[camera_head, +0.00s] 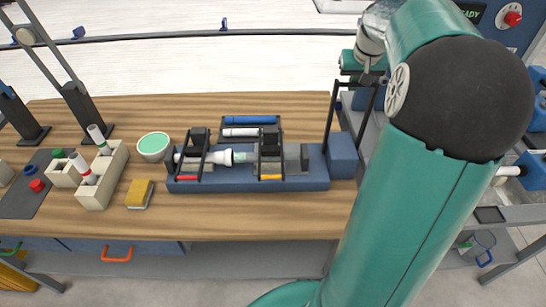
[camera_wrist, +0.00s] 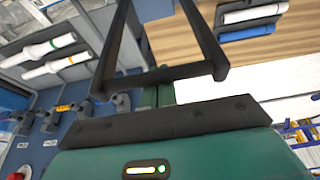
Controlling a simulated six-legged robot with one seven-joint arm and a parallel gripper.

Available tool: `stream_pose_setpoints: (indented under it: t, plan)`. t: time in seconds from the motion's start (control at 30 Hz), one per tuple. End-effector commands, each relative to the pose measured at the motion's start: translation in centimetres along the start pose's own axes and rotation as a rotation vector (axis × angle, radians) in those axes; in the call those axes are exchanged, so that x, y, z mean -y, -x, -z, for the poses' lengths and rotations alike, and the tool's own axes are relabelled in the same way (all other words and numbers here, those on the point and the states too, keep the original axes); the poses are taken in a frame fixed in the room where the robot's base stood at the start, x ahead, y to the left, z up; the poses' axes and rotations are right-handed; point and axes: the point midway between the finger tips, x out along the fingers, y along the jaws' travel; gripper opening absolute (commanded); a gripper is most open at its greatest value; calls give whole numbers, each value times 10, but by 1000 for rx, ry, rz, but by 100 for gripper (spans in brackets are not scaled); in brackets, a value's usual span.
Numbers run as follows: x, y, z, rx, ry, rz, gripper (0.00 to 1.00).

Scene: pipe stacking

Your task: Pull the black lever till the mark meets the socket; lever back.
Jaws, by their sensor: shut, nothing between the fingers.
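The black lever (camera_head: 331,108) rises from a blue block (camera_head: 342,157) at the right end of the blue fixture (camera_head: 250,183). Its two bars and crossbar show large in the wrist view (camera_wrist: 160,78). A white pipe with a flared socket (camera_head: 222,157) lies in the fixture. A green mark (camera_head: 240,157) shows just right of the socket; I cannot tell whether they touch. My gripper (camera_head: 362,76) is shut and empty at the lever's upper end. In the wrist view its green fingers (camera_wrist: 158,95) show by the crossbar; whether they touch it is unclear.
Black clamp frames (camera_head: 270,152) stand over the fixture. Blue and white pipes (camera_head: 250,120) lie behind it. A green-topped bowl (camera_head: 153,146), a yellow sponge (camera_head: 139,194) and a beige holder (camera_head: 104,178) stand left. The wooden bench (camera_head: 260,220) is clear in front.

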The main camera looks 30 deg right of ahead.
Motion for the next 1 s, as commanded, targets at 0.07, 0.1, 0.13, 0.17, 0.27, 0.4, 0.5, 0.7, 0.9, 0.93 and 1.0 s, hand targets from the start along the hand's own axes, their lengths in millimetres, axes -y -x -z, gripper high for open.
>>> stream_pose_setpoints:
  t: [0.07, 0.1, 0.13, 0.17, 0.27, 0.4, 0.5, 0.7, 0.9, 0.93, 1.0]
  plan:
    - [0, 2, -4, 1, 0, 0, 0]
    - [0, 2, -7, 1, 0, 0, 0]
    - [0, 3, -10, 2, 1, -1, 0]
    - [0, 4, -11, 1, 1, -1, 0]
    - [0, 5, -19, 2, 0, 0, 0]
    - [0, 8, -28, 3, 0, -1, 0]
    - [0, 11, -35, 2, 0, -1, 0]
    - [0, 13, -42, 1, 0, 0, 0]
    - [0, 12, -42, 1, 0, 0, 0]
    - [0, 12, -42, 1, 0, 0, 0]
    - [0, 13, -43, 1, 0, 0, 0]
